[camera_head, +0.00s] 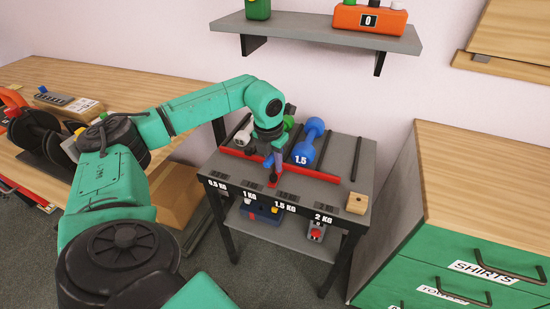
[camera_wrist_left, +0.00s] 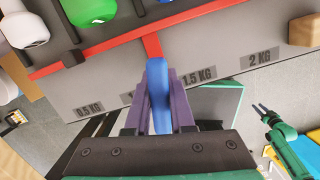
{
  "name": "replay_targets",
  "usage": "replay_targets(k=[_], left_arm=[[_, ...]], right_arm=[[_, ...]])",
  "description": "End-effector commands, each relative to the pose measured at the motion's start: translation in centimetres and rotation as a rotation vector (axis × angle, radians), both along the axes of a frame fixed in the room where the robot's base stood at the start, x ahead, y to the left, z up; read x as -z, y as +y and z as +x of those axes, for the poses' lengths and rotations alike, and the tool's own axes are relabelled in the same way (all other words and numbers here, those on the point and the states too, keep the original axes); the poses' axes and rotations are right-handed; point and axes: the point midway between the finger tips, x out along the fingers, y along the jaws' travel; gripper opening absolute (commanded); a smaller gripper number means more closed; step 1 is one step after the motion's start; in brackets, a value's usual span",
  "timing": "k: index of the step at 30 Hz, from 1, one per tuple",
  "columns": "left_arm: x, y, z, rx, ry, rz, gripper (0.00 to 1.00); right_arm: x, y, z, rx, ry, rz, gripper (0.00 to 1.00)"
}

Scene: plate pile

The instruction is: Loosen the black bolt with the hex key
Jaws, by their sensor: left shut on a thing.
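My left gripper (camera_head: 272,160) is over the front of a dumbbell rack (camera_head: 345,160), by its red strip (camera_head: 318,174). In the left wrist view its purple fingers (camera_wrist_left: 158,118) are shut on a slim blue piece (camera_wrist_left: 157,80), which I cannot identify. The piece stands out past the fingertips toward the red strip (camera_wrist_left: 190,16); whether they touch I cannot tell. My right gripper (camera_wrist_left: 262,110) is small at the right of the left wrist view; its jaws are unclear.
A blue dumbbell (camera_head: 308,141) marked 1.5 and a green one (camera_wrist_left: 88,10) lie on the rack, with a white one (camera_wrist_left: 25,28). A wooden block (camera_head: 357,203) sits at its right front corner. A green drawer cabinet (camera_head: 455,270) stands at right; a wall shelf (camera_head: 310,30) hangs above.

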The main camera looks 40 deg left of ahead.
Motion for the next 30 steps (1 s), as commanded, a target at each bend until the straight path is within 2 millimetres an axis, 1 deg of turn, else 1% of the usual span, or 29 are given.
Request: replay_targets(k=[1, 6, 9, 12, 16, 17, 18, 19, 20, 28, 30], left_arm=[[-0.2, 0.0, -0.1, -0.096, 0.004, 0.001, 0.00], [-0.2, 0.1, -0.1, -0.489, 0.006, 0.002, 0.00], [-0.1, 0.2, -0.1, -0.670, 0.004, 0.002, 0.00], [0.0, 0.3, -0.1, -0.730, 0.003, 0.001, 0.00], [0.1, 0.3, -0.1, -0.729, 0.002, 0.001, 0.00], [0.1, 0.3, -0.1, -0.729, 0.002, 0.001, 0.25], [0.1, 0.3, -0.1, -0.729, 0.002, 0.000, 0.41], [0.1, 0.3, -0.1, -0.728, 0.002, 0.000, 0.52], [0.1, 0.3, -0.1, -0.728, 0.002, 0.000, 0.56], [0.0, 0.3, 0.0, -0.727, 0.002, -0.001, 0.56], [-0.3, 0.3, -0.1, -0.727, 0.001, -0.001, 0.56]], right_arm=[[-0.6, 0.0, 0.0, 0.000, 0.000, 0.000, 0.38], [-1.5, 0.0, 0.0, 0.000, 0.000, 0.000, 0.38], [-1.7, 0.0, 0.0, 0.000, 0.000, 0.000, 0.38], [-1.7, 0.0, 0.0, 0.000, -0.001, 0.000, 0.38], [-1.6, 0.1, 0.0, 0.000, -0.001, 0.001, 0.38], [-1.6, 0.1, 0.0, 0.000, -0.001, 0.001, 0.38], [-1.6, 0.1, 0.0, 0.001, -0.001, 0.001, 0.38], [-1.6, 0.1, 0.0, 0.001, -0.001, 0.001, 0.38], [-1.6, 0.1, 0.0, 0.001, -0.001, 0.001, 0.38], [-1.6, 0.1, 0.1, 0.001, -0.002, 0.001, 0.38], [-1.6, 0.1, 0.1, 0.001, -0.002, 0.001, 0.38]])
